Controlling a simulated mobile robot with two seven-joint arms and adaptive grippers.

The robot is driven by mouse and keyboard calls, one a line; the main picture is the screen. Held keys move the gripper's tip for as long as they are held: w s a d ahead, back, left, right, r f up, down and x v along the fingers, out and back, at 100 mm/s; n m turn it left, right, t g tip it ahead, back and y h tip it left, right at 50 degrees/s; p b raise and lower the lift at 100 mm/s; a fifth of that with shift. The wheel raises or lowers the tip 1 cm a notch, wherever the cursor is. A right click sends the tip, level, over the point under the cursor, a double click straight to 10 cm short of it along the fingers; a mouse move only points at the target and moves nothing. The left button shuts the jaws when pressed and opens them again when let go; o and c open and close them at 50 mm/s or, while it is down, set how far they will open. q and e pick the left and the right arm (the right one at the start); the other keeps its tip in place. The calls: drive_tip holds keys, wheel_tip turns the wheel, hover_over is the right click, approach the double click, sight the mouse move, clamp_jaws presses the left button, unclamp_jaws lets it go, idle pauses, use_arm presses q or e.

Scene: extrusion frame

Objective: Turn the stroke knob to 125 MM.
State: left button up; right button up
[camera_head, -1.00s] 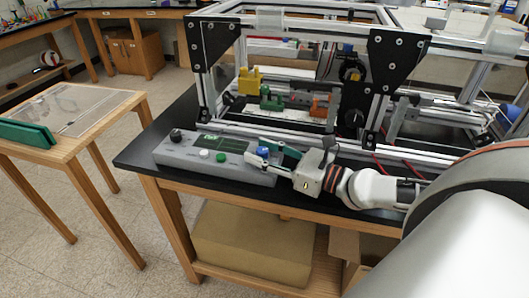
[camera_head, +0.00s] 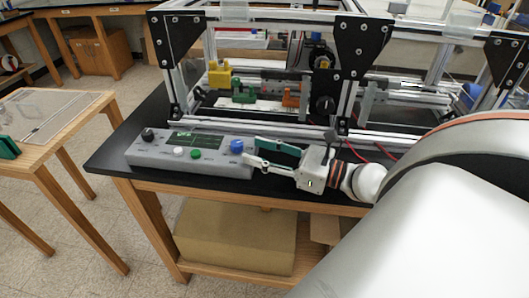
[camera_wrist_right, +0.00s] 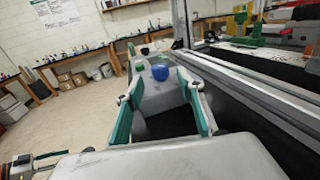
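The grey control box (camera_head: 215,165) lies on the black bench top. It carries a blue knob (camera_head: 237,146) at its right end, a black knob (camera_head: 147,135) at its left end, and a green-lit display (camera_head: 193,140). The labels and display text are too small to read, so I cannot tell which knob is the stroke knob. My right gripper (camera_head: 254,151) is open and empty, its fingertips just right of the blue knob. In the right wrist view the blue knob (camera_wrist_right: 159,72) shows between the open fingers (camera_wrist_right: 160,85), slightly beyond them.
A white button (camera_head: 178,152) and a green button (camera_head: 195,154) sit on the box front. The aluminium extrusion frame (camera_head: 270,130) stands close behind the box. A wooden side table (camera_head: 60,148) is at the left, across a floor gap.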

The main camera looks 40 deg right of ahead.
drive_tip(key=shift+s+d, duration=0.25)
drive_tip(key=shift+s, duration=0.25)
drive_tip(key=shift+s, duration=0.1)
idle(0.4)
